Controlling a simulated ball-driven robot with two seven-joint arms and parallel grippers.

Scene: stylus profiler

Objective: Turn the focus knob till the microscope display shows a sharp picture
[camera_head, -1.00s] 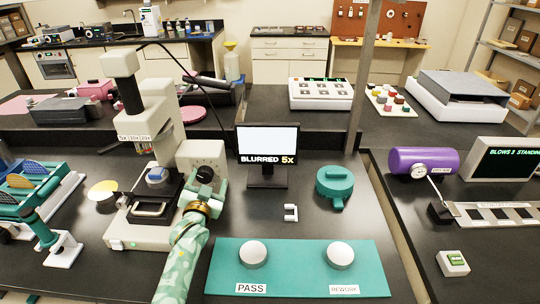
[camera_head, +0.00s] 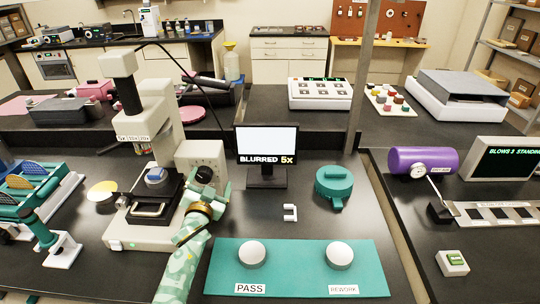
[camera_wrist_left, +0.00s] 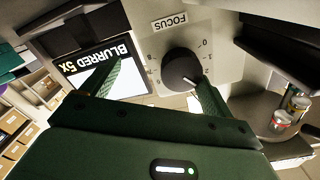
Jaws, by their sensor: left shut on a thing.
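The black focus knob (camera_head: 204,174) sits on the front of the microscope's pale side box. In the left wrist view the knob (camera_wrist_left: 181,68) has a white line pointing down and right, near the figure 2 on the dial below the FOCUS label. My left gripper (camera_head: 212,187) is at the knob and shut on it; one finger shows close beside the knob in the wrist view, the other over the display. The microscope display (camera_head: 267,142) has a blank white picture and reads BLURRED 5X. My right gripper is not in view.
A teal mat (camera_head: 298,268) with PASS and REWORK buttons lies in front. The microscope stage (camera_head: 153,206) is left of my arm. A small white bracket (camera_head: 290,212) and a teal round pot (camera_head: 334,184) stand to the right, with bare black bench around them.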

